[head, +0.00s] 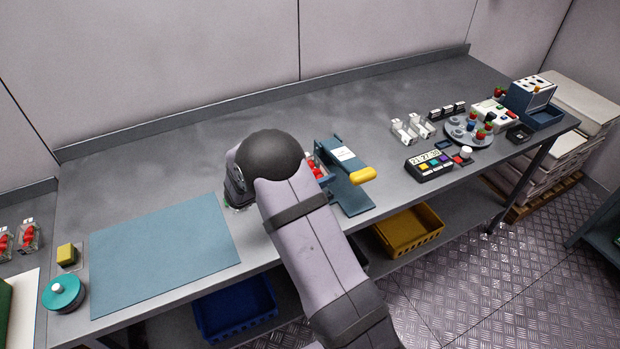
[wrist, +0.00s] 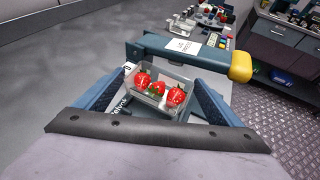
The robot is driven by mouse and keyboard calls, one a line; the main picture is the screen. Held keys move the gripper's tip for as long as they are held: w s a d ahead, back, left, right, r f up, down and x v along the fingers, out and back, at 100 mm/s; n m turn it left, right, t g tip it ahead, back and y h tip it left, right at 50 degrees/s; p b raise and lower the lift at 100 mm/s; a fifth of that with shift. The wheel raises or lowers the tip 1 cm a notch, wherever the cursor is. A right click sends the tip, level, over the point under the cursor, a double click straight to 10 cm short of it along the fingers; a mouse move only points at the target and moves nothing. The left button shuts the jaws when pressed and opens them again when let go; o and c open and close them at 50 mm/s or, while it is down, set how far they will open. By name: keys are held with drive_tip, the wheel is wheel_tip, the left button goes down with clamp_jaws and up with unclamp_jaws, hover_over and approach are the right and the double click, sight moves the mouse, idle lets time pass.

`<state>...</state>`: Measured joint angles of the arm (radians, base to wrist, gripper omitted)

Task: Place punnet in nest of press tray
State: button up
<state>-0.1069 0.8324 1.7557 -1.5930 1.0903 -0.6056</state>
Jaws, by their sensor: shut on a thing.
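A clear punnet with several red strawberries (wrist: 158,101) sits between the two blue fingers of my gripper (wrist: 162,92), which is shut on it. In the head view, red berries of the punnet (head: 316,168) show just past my arm, which hides most of it and the gripper. The blue press (head: 346,181) with its yellow handle (head: 362,174) and white label stands directly beyond the punnet. It also shows in the wrist view (wrist: 150,50). The press tray and its nest are mostly hidden by my arm and the punnet, so I cannot tell whether the punnet touches it.
A blue mat (head: 165,255) lies left on the bench, with a teal round button (head: 64,292) and a yellow block (head: 66,254) beside it. To the right are a timer box (head: 429,166) and a round berry plate (head: 468,134). The bench behind the mat is clear.

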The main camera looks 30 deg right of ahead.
drive_tip(key=shift+f+p, duration=0.6)
drive_tip(key=shift+f, duration=1.5)
drive_tip(key=shift+f, duration=0.15)
drive_tip(key=o, duration=0.9)
